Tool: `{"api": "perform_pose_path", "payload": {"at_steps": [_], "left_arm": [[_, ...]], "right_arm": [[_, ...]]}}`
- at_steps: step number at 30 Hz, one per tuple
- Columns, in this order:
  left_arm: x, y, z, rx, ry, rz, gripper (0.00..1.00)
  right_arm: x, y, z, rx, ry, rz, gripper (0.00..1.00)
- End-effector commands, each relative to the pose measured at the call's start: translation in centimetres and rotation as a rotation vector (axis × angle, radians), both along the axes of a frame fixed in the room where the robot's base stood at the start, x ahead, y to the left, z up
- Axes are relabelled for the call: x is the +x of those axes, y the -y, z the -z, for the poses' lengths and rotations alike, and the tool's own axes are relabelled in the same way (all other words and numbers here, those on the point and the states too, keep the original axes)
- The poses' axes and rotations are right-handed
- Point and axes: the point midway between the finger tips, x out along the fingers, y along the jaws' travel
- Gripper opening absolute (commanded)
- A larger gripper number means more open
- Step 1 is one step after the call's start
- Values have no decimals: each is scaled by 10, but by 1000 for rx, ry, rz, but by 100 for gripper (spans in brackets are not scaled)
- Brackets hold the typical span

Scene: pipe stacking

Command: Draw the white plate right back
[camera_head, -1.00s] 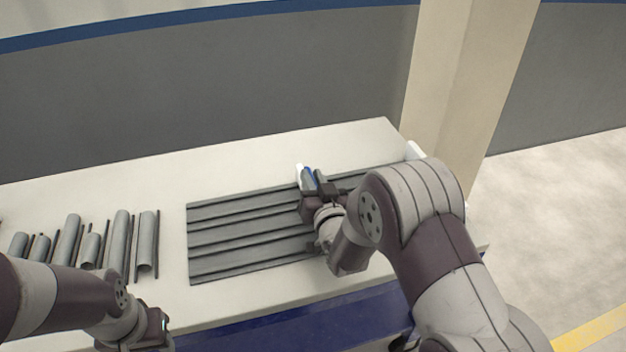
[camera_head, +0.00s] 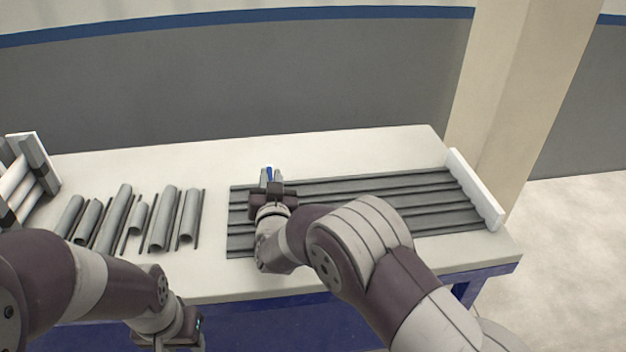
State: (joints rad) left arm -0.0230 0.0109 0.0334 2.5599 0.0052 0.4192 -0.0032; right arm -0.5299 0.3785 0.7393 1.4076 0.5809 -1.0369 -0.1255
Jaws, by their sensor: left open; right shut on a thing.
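A long white plate (camera_head: 475,189) stands along the right end of the grey ridged rack (camera_head: 400,190) on the table. My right gripper (camera_head: 271,177) is over the rack's far left part, well apart from the plate. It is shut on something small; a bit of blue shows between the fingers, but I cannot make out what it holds. My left gripper (camera_head: 180,341) is low at the front left, before the table, open; its fingertips are cut off by the picture's lower edge. My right arm covers the rack's near middle.
Several grey half-pipes (camera_head: 163,218) and thin dark bars lie left of the rack. A white and grey stand (camera_head: 36,165) is at the far left. The white table (camera_head: 330,154) is clear behind the rack. A beige pillar (camera_head: 505,90) rises behind its right end.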

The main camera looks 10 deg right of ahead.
Motion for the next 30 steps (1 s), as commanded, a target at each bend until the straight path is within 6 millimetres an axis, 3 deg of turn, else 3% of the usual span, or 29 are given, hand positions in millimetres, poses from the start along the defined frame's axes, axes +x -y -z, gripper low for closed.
{"api": "perform_pose_path", "payload": {"at_steps": [1,6,12,18,29,30], "left_arm": [[0,0,-2,0,0,0,43],[0,0,-5,0,0,0,43],[0,0,-7,0,0,0,43],[0,0,-8,0,0,0,43],[0,0,-8,0,0,0,43],[0,0,-8,0,0,0,43]], "right_arm": [[-1,-17,0,0,-2,-6,0],[-3,-59,1,-1,-3,-6,0],[-4,-90,1,-1,-3,-3,0],[-4,-103,1,-1,-3,-2,0],[-5,-107,0,0,-1,-6,0],[-5,-107,0,0,-1,-6,23]]}}
